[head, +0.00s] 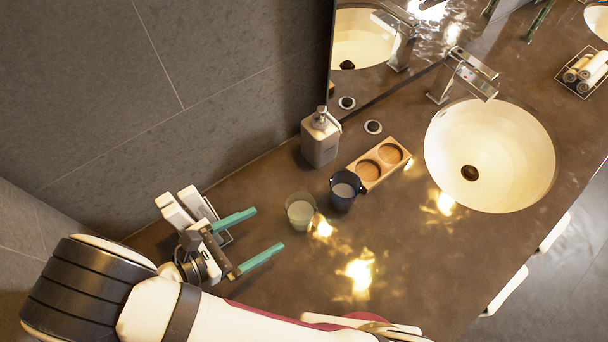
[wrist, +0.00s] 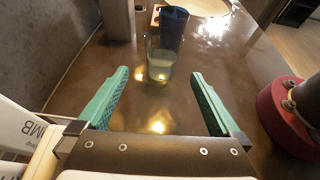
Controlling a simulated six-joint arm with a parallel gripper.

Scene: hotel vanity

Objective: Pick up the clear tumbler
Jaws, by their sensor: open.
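The clear tumbler (head: 300,211) stands upright on the brown counter, left of a dark blue tumbler (head: 343,190). In the wrist view the clear tumbler (wrist: 160,62) is ahead of my gripper, roughly centred between the finger lines, with the blue tumbler (wrist: 173,27) behind it. My gripper (head: 268,234) has two teal fingers, spread apart and empty, pointing toward the clear tumbler from the left. The tumbler is beyond the fingertips and untouched. In the wrist view my gripper (wrist: 158,72) also shows both fingers wide apart.
A wooden holder (head: 379,164) with two round recesses lies behind the blue tumbler. A soap dispenser (head: 320,137) stands near the wall. A round white basin (head: 490,155) with a chrome faucet (head: 463,75) is at the right. The counter in front of the tumblers is clear.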

